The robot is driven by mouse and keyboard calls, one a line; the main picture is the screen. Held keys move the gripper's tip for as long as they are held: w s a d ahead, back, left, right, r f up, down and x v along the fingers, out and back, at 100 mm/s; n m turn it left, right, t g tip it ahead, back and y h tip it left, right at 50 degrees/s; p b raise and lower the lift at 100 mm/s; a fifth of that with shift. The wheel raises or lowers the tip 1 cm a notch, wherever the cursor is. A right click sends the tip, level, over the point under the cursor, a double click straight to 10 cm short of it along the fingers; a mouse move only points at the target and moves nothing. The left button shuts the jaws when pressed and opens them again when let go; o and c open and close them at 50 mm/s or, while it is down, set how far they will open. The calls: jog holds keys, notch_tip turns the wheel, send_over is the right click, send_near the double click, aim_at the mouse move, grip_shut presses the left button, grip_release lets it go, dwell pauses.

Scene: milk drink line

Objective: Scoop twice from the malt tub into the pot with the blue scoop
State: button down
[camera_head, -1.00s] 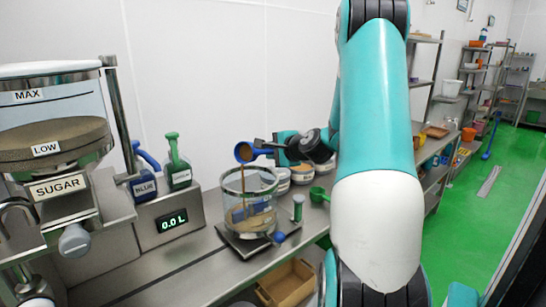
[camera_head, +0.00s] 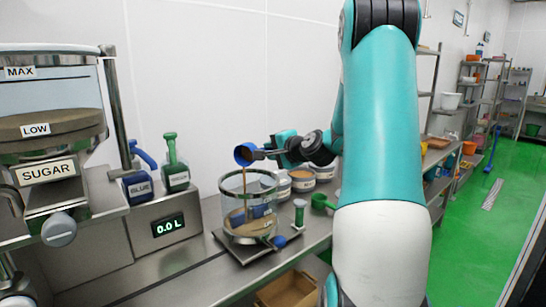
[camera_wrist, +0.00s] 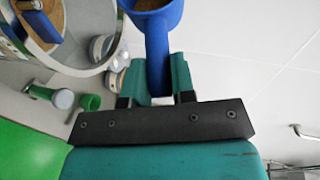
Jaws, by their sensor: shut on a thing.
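My gripper (camera_head: 283,148) is shut on the handle of the blue scoop (camera_head: 243,155). In the wrist view, the handle of the scoop (camera_wrist: 157,50) runs between my fingers (camera_wrist: 160,85), and brown powder shows at its bowl. The scoop is tilted over the clear pot (camera_head: 232,196), and a thin brown stream falls from it into the pot. Brown material lies low in the pot, with something blue visible through its wall. White tubs (camera_head: 303,185) with brown contents stand behind the pot; I cannot read which is malt.
The pot stands on a flat metal plate (camera_head: 240,257). A 0.0 L display (camera_head: 168,225) faces me.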

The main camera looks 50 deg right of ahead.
jog(key=shift+f+n+t+b, duration=0.2)
jog(key=shift+n+t+b, duration=0.2)
jog(key=shift+n+b, duration=1.45)
jog(key=shift+r+b, duration=0.15)
jog(key=shift+b, duration=0.95)
jog(key=shift+r+m, duration=0.1)
jog(key=shift+m, duration=0.15)
